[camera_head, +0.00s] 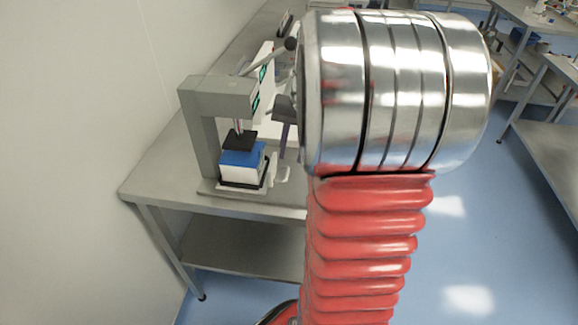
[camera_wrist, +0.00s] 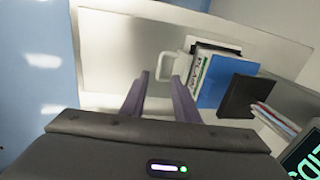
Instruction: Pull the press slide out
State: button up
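The press (camera_head: 205,105) is a grey C-shaped frame on the near end of the metal table. Under its black pressing head (camera_head: 239,140) sits a white block with a blue top (camera_head: 243,158), also in the wrist view (camera_wrist: 226,84). A white loop handle (camera_head: 283,174) sticks out on the right side of the slide, and the wrist view shows it (camera_wrist: 162,62) just beyond my fingertips. My gripper (camera_wrist: 160,78) is open and empty, its two purple fingers apart. In the head view, one finger (camera_head: 284,140) hangs above the handle. I cannot tell whether the tips touch it.
The press lever with a dark knob (camera_head: 291,44) rises close to my arm. A green-lit display (camera_head: 256,103) is on the press front. My arm hides much of the table (camera_head: 150,180) to the right. A plain wall stands at the left. Other tables (camera_head: 555,65) stand at the far right.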

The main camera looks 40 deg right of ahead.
aim_at(287, 173)
jog(key=shift+w+a+f, duration=0.1)
jog(key=shift+w+f, duration=0.05)
jog(key=shift+f, duration=0.85)
jog(key=shift+w+a+f, duration=0.1)
jog(key=shift+a+f, duration=0.05)
jog(key=shift+f, duration=0.85)
jog(key=shift+w+a+f, duration=0.1)
jog(key=shift+w+f, duration=0.05)
jog(key=shift+f, duration=0.85)
jog(key=shift+c, duration=0.4)
grip_shut()
